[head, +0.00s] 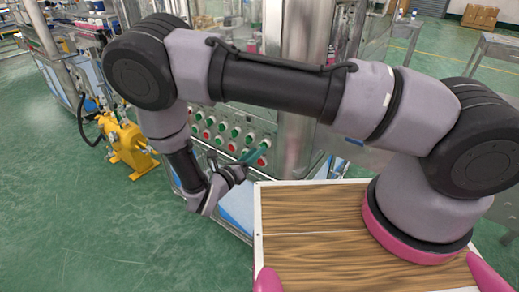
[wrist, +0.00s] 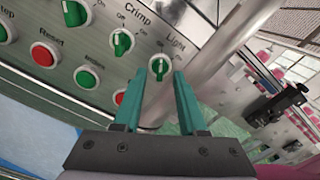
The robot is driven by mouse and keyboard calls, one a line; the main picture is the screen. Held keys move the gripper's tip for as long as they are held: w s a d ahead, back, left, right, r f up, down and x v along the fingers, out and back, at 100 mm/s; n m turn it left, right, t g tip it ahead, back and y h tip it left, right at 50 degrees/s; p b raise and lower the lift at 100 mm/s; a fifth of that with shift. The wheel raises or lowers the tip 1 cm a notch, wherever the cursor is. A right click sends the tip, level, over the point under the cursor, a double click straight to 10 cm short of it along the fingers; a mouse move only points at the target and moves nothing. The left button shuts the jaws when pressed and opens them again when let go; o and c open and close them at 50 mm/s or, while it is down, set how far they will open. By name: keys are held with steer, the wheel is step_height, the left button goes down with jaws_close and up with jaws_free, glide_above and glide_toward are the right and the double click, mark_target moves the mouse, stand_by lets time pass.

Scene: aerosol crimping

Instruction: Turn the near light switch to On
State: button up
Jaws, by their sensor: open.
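The Light switch (wrist: 160,66) is a green rotary knob with a pale pointer line, on the steel control panel (wrist: 75,22). In the wrist view its pointer runs roughly up and down. The small On and Off marks around it are too unclear to tell which it points at. My gripper (wrist: 159,76) is open, its two teal fingers on the left and right of the knob. I cannot tell whether they touch it. In the head view my gripper (head: 257,154) is at the panel's right part, and the Light switch cannot be made out there.
The Crimp switch (wrist: 123,42) is close to the left finger. A red Reset button (wrist: 44,54) and green buttons (wrist: 86,78) are further left. A steel post (wrist: 215,55) stands close on the right. A yellow machine (head: 128,150) stands left of the panel.

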steer(key=shift+x, duration=1.3)
steer(key=shift+s, duration=0.1)
jaws_close()
steer(key=m, duration=1.1)
steer(key=shift+m, duration=0.6)
